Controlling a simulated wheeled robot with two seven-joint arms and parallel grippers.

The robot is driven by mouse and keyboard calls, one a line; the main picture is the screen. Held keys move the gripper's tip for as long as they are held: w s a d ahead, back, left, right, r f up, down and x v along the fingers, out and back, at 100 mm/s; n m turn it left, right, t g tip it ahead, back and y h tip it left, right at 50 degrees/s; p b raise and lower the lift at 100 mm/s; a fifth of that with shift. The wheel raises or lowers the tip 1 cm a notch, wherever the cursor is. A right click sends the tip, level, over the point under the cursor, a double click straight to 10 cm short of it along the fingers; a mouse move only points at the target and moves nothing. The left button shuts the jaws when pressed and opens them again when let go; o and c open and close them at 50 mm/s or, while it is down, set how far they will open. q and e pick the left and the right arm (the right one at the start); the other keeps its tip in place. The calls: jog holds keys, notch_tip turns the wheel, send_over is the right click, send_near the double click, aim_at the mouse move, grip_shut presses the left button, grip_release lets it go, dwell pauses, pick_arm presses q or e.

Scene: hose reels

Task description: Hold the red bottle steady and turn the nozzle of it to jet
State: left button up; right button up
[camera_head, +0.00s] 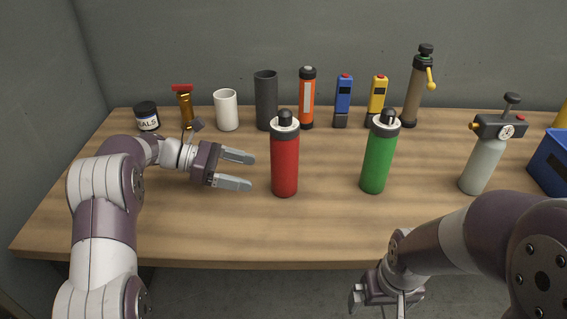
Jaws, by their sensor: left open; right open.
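The red bottle (285,168) stands upright near the middle of the wooden table. Its dark nozzle (285,119) sits on top above a pale collar; its setting is too small to read. My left gripper (252,171) is open and empty, just left of the red bottle, with its fingers pointing at it and a small gap between. My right gripper (385,305) is low at the bottom of the view, in front of the table's front edge, open and partly cut off by the frame. It is well away from the red bottle.
A green bottle (378,160) stands right of the red one. A grey sprayer with a gauge (483,160) and a blue bin (551,160) are further right. A jar, cups, and several tools line the back. The table (300,230) is clear in front of the bottles.

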aim_at(280, 179)
pick_arm(q)
jog(key=x, duration=0.1)
jog(key=p+x, duration=0.1)
jog(key=x, duration=0.3)
jog(key=shift+r+p, duration=0.35)
jog(key=b+x, duration=0.1)
jog(key=x, duration=0.1)
jog(key=b+x, duration=0.1)
jog(key=b, duration=0.1)
jog(key=shift+d+f, duration=0.2)
jog(key=shift+f, duration=0.35)
jog(key=shift+d, duration=0.35)
jog(key=shift+r, duration=0.1)
